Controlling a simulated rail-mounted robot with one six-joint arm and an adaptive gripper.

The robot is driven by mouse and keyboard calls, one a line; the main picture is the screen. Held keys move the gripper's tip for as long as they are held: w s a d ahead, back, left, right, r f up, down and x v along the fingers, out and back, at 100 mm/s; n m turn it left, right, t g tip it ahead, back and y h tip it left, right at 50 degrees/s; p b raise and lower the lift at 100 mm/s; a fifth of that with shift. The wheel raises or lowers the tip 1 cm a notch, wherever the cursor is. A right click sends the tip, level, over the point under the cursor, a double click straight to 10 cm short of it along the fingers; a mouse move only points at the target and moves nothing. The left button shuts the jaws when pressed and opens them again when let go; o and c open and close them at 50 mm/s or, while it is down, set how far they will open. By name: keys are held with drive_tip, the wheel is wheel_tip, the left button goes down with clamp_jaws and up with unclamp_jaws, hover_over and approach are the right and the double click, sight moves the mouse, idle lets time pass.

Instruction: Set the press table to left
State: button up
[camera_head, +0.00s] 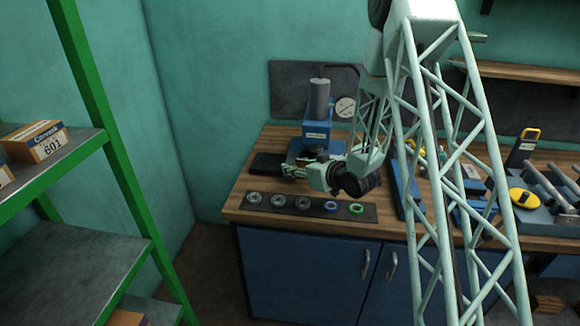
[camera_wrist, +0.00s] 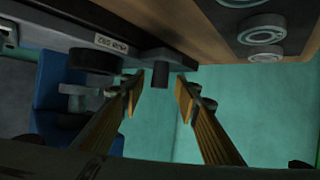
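The blue press (camera_head: 318,130) with a grey cylinder on top stands at the back of the wooden bench. A dark flat block (camera_head: 268,163) lies at its left foot. My gripper (camera_head: 287,171) is low in front of the press, pointing left. In the wrist view, the two fingers of my gripper (camera_wrist: 158,97) are open with a clear gap. A short dark cylindrical knob (camera_wrist: 160,76) shows just beyond and between the fingertips, apparently untouched. A dark labelled bar (camera_wrist: 100,42) runs beside it. I cannot tell which part is the press table; my arm partly hides the press base.
A dark strip (camera_head: 267,206) with several rings lies along the bench's front edge, close to my gripper. A green-framed shelf (camera_head: 115,150) with boxes stands left.

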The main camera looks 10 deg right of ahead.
drive_tip(key=shift+x, duration=1.4)
drive_tip(key=shift+c, duration=0.5)
clamp_jaws()
